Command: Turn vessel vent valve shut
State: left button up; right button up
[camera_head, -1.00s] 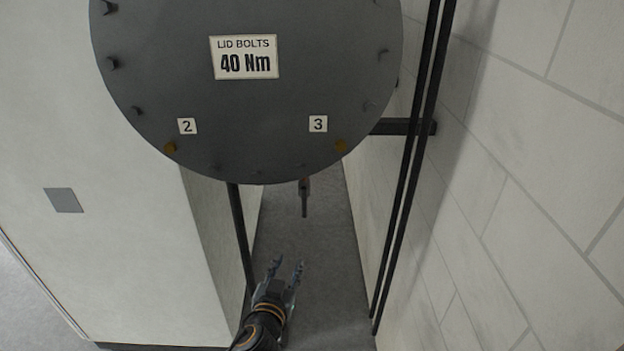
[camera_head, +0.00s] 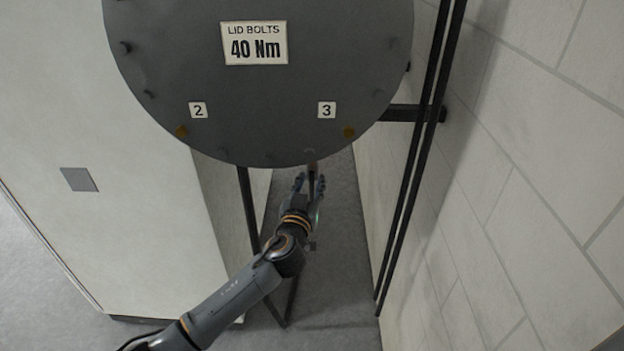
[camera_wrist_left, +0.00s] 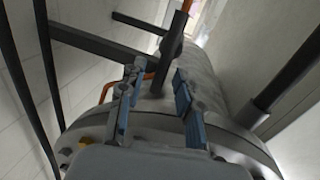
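The vessel (camera_head: 255,95) is a dark grey drum whose round lid faces me. Below its lower rim, a short dark bar (camera_head: 311,168), which looks like the vent valve's handle, hangs down in the head view. In the left wrist view the dark bar (camera_wrist_left: 169,52) has an orange-red part at its top. My left gripper (camera_head: 310,182) is below the rim with its fingers spread to either side of the bar. The wrist view shows the open fingers (camera_wrist_left: 157,92) with a gap between them and the bar in line with it. Contact cannot be told. My right gripper is out of view.
A white cabinet (camera_head: 130,200) stands on the left and a pale block wall (camera_head: 530,170) on the right. Two black vertical pipes (camera_head: 424,130) and a bracket (camera_head: 400,113) run along the wall. A dark support leg (camera_head: 249,205) stands left of my gripper. Grey floor shows below.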

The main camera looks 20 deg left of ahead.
pick_arm(q)
jog(key=shift+w+a, duration=0.1)
jog(key=shift+w, duration=0.75)
jog(key=shift+c, duration=0.4)
grip_shut()
